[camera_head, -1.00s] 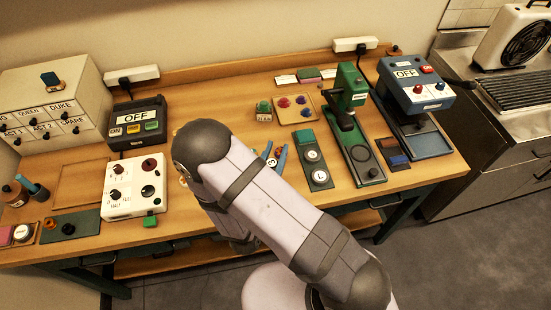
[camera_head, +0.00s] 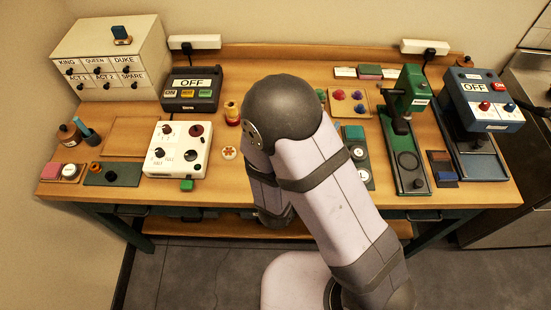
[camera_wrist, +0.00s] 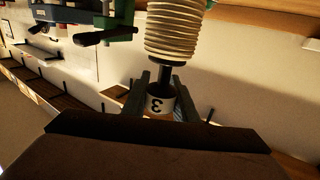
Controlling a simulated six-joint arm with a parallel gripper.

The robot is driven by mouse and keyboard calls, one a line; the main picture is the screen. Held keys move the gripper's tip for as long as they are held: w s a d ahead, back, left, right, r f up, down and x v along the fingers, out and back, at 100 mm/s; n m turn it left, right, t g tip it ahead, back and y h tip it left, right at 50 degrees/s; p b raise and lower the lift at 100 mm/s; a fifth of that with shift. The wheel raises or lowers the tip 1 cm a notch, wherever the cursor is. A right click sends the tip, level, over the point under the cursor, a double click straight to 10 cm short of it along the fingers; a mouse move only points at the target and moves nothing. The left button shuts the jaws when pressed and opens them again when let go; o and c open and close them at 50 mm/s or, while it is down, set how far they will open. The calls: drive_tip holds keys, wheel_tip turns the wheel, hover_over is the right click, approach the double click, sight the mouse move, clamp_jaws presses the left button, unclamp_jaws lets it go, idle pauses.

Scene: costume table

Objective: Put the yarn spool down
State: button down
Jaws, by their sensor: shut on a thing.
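In the wrist view, my gripper (camera_wrist: 163,92) has its two dark fingers closed around a white end piece marked 3. A dark stem runs from there to a cream ribbed body, which looks like the wound part of the yarn spool (camera_wrist: 175,32). The spool is off the table as far as I can see. In the head view my own arm hides the gripper and the spool, so the surface under them cannot be made out.
The wooden table (camera_head: 226,190) carries a white dial box (camera_head: 178,160), a red and yellow spool-like piece (camera_head: 232,113), a round patterned disc (camera_head: 229,153) and a green press (camera_head: 412,90). A wooden tray (camera_head: 135,132) at left looks empty.

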drive_tip(key=a+r+n+t+y+b, duration=0.1)
drive_tip(key=a+n+y+b, duration=0.15)
drive_tip(key=a+b, duration=1.05)
drive_tip(key=a+f+m+p, duration=0.1)
drive_tip(key=a+f+p, duration=0.4)
drive_tip(key=f, duration=0.1)
drive_tip(key=shift+f+h+p, duration=0.15)
drive_tip(key=shift+h+p, duration=0.2)
drive_tip(key=shift+h, duration=0.1)
drive_tip(key=shift+w+f+m, duration=0.1)
drive_tip(key=shift+m, duration=0.15)
drive_tip(key=shift+f+p, duration=0.35)
drive_tip(key=shift+f, duration=1.6)
